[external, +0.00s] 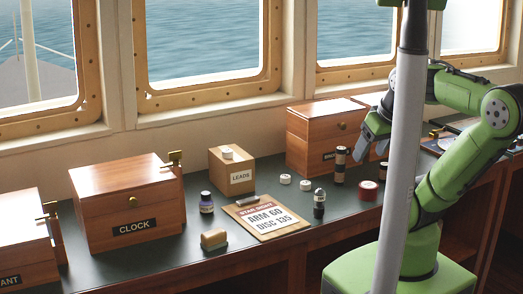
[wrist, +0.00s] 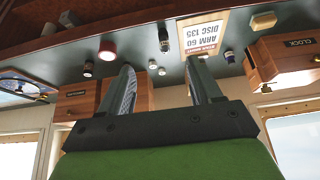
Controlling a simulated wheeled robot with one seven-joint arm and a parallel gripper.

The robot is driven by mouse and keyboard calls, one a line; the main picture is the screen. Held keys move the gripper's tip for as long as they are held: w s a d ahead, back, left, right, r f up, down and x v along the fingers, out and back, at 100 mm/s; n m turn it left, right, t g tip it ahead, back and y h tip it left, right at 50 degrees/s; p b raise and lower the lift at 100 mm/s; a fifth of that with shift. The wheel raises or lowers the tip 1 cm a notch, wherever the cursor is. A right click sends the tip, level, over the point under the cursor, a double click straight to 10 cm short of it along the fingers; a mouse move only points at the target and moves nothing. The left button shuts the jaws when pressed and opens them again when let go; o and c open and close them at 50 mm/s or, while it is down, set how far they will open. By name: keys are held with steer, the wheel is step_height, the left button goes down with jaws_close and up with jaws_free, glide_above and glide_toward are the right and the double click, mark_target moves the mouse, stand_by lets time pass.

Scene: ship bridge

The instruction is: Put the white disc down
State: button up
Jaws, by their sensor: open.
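Small white discs lie in the external view: one (external: 285,179) and another (external: 305,185) on the dark counter right of the clipboard, and a white round piece (external: 227,153) on top of the LEADS box. I cannot tell which is the task's disc. My gripper (external: 374,143) is open above the counter at the right, in front of the right wooden box. In the wrist view its two fingers (wrist: 159,80) stand apart with nothing held. Two small white pieces show beyond the fingertips, one (wrist: 152,64) and another (wrist: 162,71), apart from the fingers.
The LEADS box (external: 236,177), clipboard (external: 262,221), dark-capped bottle (external: 206,203), tan block (external: 214,240), dark bottle (external: 319,205), banded cylinder (external: 340,165) and red roll (external: 368,190) stand on the counter. The CLOCK box (external: 127,208) is left. Bare counter lies behind the clipboard.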

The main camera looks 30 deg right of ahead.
stand_by(0.4)
steer(key=m+g+b, duration=0.1)
steer(key=m+b, duration=0.1)
glide_above(307, 183)
steer(key=s+a, duration=0.1)
steer(key=s, duration=0.6)
step_height(307, 183, down, 10)
steer(key=shift+h, duration=0.3)
steer(key=b+x, duration=0.1)
steer(key=x, duration=1.4)
steer(key=shift+w+f+b, duration=0.25)
steer(key=shift+w+b, duration=0.05)
steer(key=shift+b, duration=0.1)
steer(key=shift+s, duration=0.15)
steer(key=shift+c, duration=0.4)
